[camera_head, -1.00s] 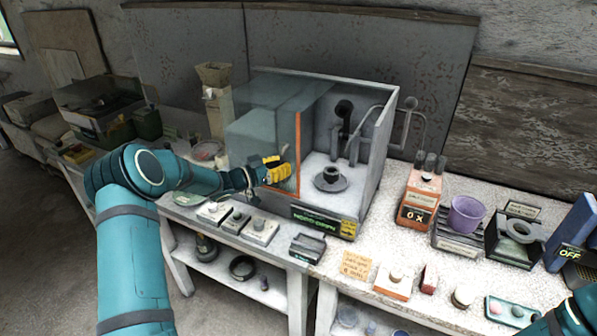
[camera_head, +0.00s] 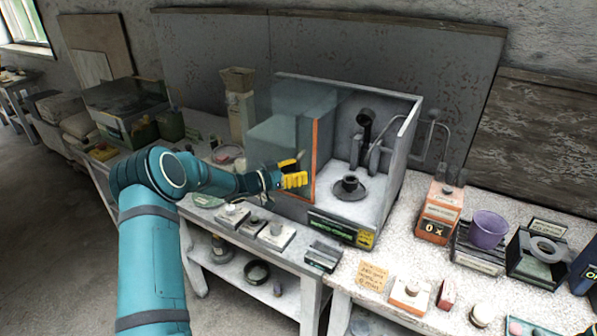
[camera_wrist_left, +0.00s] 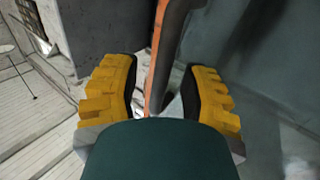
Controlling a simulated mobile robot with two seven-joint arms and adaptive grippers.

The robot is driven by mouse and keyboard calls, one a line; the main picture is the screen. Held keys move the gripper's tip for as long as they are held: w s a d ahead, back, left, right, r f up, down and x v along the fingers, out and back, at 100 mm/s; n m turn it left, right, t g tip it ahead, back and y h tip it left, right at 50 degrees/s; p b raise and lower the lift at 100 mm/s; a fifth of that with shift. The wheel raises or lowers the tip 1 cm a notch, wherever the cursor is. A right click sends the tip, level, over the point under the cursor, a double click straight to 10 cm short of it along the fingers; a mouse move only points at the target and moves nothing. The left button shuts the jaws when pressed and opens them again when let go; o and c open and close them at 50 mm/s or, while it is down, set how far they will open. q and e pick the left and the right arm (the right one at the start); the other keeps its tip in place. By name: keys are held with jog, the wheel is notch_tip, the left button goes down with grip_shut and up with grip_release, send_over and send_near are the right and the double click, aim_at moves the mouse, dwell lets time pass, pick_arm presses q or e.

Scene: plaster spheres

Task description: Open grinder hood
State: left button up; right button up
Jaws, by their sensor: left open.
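The grinder hood (camera_head: 285,143) is a see-through panel with an orange upright edge strip (camera_head: 315,158). It covers the left part of a grey grinder box. The right part of the box front is uncovered, with a dark round grinder plate (camera_head: 350,188) inside. My left gripper (camera_head: 296,178) has yellow fingers and is at the orange strip, on the hood's front side. In the left wrist view the left gripper (camera_wrist_left: 163,95) is open, and the orange strip (camera_wrist_left: 162,60) runs between its fingers, with a gap on both sides. My right gripper is out of view.
An orange counter box (camera_head: 439,212), a purple cup (camera_head: 488,229) and a dark ring stand (camera_head: 540,255) are right of the grinder. Small blocks (camera_head: 275,235) and a dark tray (camera_head: 323,256) lie along the bench front. A beige funnel stand (camera_head: 238,100) is behind left.

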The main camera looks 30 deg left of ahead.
pick_arm(q)
jog(key=v, duration=1.2)
jog(key=shift+d, duration=0.1)
